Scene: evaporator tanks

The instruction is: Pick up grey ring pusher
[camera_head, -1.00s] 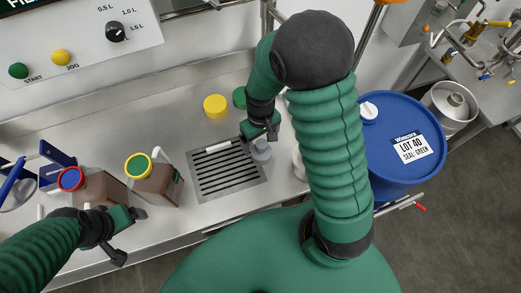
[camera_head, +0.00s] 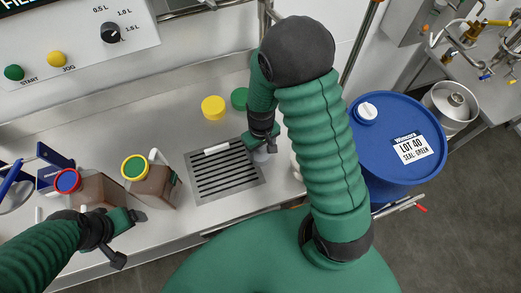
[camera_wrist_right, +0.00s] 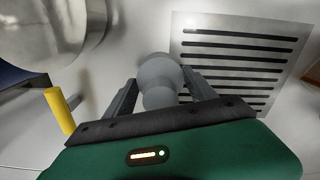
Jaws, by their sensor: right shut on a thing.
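The grey ring pusher (camera_wrist_right: 158,75) is a round-topped grey piece between the two fingers of my right gripper (camera_wrist_right: 160,92) in the right wrist view. My right gripper is shut on it. In the head view, my right gripper (camera_head: 262,142) is at the right edge of the drain grate, and the pusher (camera_head: 262,155) is mostly hidden beneath it. I cannot tell whether the pusher touches the counter. My left gripper (camera_head: 130,238) is open and empty, in front of the brown jugs.
The slotted drain grate (camera_head: 225,176) lies left of my right gripper, with a white stick (camera_head: 217,150) at its back edge. Yellow (camera_head: 213,107) and green (camera_head: 239,98) lids lie behind. Two brown jugs (camera_head: 152,190) stand left. A blue drum (camera_head: 385,165) stands right.

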